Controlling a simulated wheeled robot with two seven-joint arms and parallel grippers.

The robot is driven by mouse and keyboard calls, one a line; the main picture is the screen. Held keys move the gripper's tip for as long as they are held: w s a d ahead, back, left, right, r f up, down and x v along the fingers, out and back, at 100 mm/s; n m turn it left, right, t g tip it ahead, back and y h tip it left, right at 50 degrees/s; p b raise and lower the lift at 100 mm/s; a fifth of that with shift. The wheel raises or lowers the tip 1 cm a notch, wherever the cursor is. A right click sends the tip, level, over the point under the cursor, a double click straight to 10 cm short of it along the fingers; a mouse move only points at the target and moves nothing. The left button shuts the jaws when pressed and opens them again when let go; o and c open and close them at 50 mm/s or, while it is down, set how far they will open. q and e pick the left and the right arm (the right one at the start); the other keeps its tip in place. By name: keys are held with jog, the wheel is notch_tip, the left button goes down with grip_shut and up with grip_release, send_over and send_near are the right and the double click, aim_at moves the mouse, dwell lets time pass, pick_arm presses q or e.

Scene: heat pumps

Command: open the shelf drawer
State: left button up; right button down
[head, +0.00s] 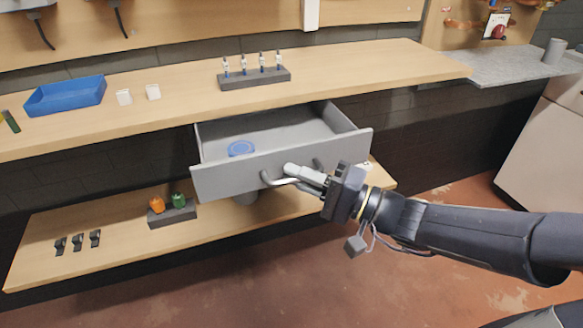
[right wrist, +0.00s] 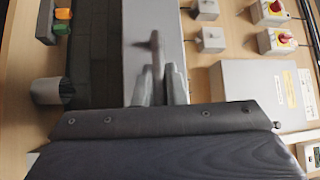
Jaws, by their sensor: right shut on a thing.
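The grey shelf drawer (head: 222,181) hangs under the wooden worktop and stands pulled well out, with its inside showing. A round blue thing (head: 241,148) lies in it. A curved metal handle (head: 270,181) is on the drawer front. My right gripper (head: 292,176) is shut on the handle. In the right wrist view the fingers (right wrist: 160,88) close around the handle (right wrist: 156,48) in front of the grey drawer front (right wrist: 135,30). My left gripper is not in view.
On the worktop (head: 390,64) are a blue tray (head: 65,96), two small white boxes and a dark rack (head: 254,78). The lower shelf (head: 120,248) holds a block with orange and green parts (head: 171,212) and small black clips. Open floor lies in front.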

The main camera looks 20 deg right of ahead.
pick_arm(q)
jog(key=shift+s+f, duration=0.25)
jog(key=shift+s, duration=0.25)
pick_arm(e)
jog(key=shift+s, duration=1.1)
jog(key=c, duration=1.5)
grip_release()
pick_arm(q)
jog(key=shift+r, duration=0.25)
pick_arm(e)
jog(key=v, duration=0.8)
jog(key=shift+w, duration=0.1)
jog(key=shift+a, duration=0.1)
